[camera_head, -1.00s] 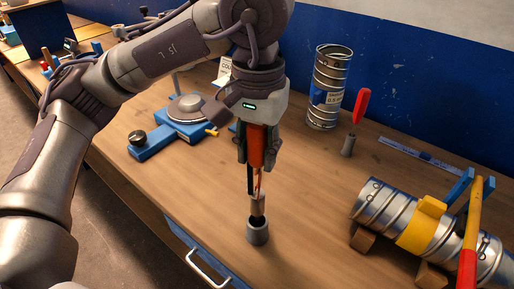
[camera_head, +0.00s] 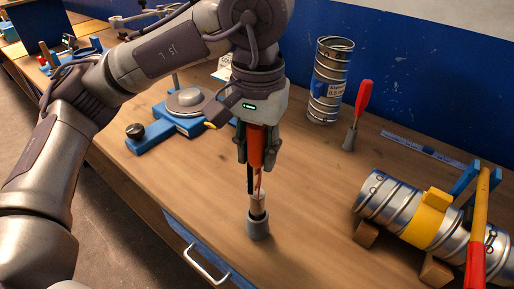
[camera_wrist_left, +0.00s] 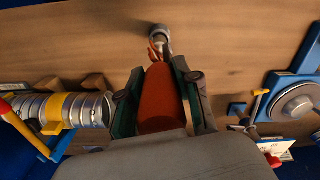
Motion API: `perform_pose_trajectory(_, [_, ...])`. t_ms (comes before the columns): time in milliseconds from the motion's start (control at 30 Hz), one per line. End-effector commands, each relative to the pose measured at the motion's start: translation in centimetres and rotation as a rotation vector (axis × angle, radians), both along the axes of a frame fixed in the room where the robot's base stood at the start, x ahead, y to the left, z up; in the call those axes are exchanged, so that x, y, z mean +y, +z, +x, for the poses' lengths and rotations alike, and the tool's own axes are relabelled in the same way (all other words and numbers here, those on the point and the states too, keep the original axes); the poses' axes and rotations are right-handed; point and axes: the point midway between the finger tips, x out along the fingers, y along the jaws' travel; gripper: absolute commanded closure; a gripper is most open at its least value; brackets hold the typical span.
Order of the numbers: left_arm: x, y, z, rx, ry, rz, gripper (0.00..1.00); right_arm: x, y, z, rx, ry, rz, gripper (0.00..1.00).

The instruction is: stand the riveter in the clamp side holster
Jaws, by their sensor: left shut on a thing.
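The riveter, with an orange-red handle (camera_head: 257,146) and a slim metal and dark lower part, hangs upright in my left gripper (camera_head: 256,158). The gripper is shut on its handle, which also shows in the left wrist view (camera_wrist_left: 161,98). Below it a small grey cup-shaped holster (camera_head: 258,227) stands on the bench. The riveter's lower end is at the holster's mouth and seems to reach inside; how deep is hidden. A second grey holster (camera_head: 349,139) stands farther back with a red-handled tool (camera_head: 364,98) upright in it. My right gripper is out of view.
A spiral duct with a yellow band (camera_head: 419,227) lies on wooden blocks at the right, beside blue uprights and a yellow-red bar (camera_head: 478,220). Another duct (camera_head: 328,80) stands at the back. A blue fixture with a round grey disc (camera_head: 190,101) is at left.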

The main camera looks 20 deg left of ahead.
Motion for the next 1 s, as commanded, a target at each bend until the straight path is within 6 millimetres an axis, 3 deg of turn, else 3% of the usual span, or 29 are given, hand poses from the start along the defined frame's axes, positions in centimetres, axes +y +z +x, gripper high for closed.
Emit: perform_pose_trajectory(1000, [0.0, -2.5, 0.0, -0.001, 0.000, -0.001, 1.00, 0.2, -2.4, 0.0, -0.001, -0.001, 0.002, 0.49])
